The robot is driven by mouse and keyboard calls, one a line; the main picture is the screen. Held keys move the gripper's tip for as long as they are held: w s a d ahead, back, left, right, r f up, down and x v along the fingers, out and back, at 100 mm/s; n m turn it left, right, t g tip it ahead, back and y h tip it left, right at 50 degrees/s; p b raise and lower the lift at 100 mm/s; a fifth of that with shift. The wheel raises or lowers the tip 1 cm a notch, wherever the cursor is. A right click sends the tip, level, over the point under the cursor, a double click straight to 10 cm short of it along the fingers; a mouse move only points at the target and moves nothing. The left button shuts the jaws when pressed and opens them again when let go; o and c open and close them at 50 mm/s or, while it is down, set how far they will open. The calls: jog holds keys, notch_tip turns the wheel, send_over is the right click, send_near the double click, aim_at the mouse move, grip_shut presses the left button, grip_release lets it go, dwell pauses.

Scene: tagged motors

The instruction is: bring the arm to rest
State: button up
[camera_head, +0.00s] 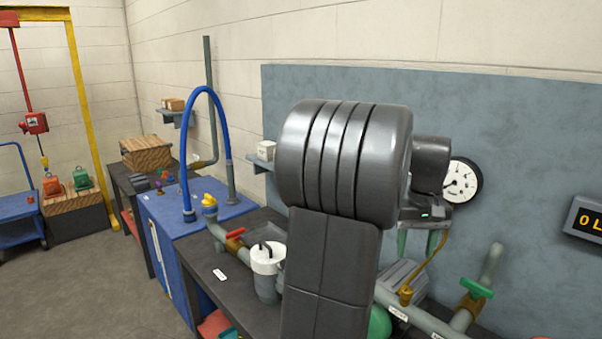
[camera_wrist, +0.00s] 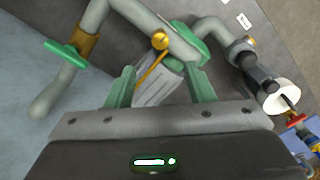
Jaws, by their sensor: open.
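My arm rises in the middle of the head view and hides part of the bench and wall panel. My gripper (camera_head: 417,243) hangs at its far end, its pale green fingers pointing down above the pipework. In the wrist view my gripper (camera_wrist: 161,78) has its two fingers spread wide apart. Nothing is held between them. A ribbed grey motor-like body (camera_wrist: 160,88) shows beyond the gap, below the fingers. The same grey body (camera_head: 402,278) is partly hidden behind my arm in the head view.
A pipe with a green-handled valve (camera_head: 476,289) and a brass fitting (camera_head: 406,295) runs under my gripper. A white-lidded canister (camera_head: 267,258) and red-handled valve (camera_head: 235,235) stand left on the dark bench (camera_head: 205,262). A gauge (camera_head: 462,180) is on the wall panel.

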aim_at(407, 288)
notch_tip(407, 288, down, 11)
jog(key=shift+p, duration=0.4)
jog(key=shift+r, duration=0.1)
